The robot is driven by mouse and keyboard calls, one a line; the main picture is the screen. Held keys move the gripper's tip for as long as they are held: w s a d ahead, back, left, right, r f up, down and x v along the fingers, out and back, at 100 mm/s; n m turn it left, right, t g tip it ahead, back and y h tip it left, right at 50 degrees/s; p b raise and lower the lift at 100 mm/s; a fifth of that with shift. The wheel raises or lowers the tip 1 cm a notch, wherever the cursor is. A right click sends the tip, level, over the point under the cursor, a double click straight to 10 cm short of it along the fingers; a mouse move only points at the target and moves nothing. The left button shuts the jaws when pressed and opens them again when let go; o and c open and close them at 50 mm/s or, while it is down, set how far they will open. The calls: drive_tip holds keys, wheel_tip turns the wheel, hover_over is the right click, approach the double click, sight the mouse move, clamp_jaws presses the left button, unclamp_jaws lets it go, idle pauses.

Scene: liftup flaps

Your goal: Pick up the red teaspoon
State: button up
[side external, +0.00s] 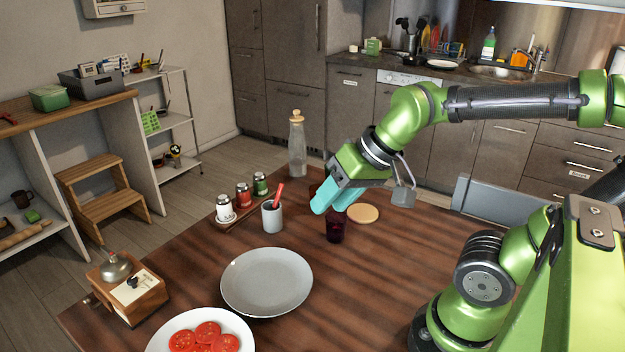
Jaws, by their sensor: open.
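The red teaspoon (279,193) stands tilted in a pale grey cup (272,217), with its red upper end above the rim. Its lower part is hidden inside the cup. My gripper (331,203), with teal fingers, is above the table to the right of the teaspoon, apart from it. It is open, and I see nothing held between the fingers.
A dark red glass (336,228) stands just below my gripper, near a round tan disc (363,213). A glass bottle (297,145) stands behind. Shakers (243,195) sit left of the cup. An empty grey plate (266,281) and a tomato plate (203,318) lie in front.

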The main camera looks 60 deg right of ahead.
drive_tip(key=w+d+m+g, duration=0.35)
drive_tip(key=w+d, duration=0.25)
drive_tip(key=w, duration=0.6)
drive_tip(key=m+g+h, duration=0.2)
drive_tip(key=m+g, duration=0.1)
drive_tip(key=m, duration=0.8)
hover_over(279, 192)
wheel_tip(279, 192, down, 17)
drive_tip(key=shift+r, duration=0.15)
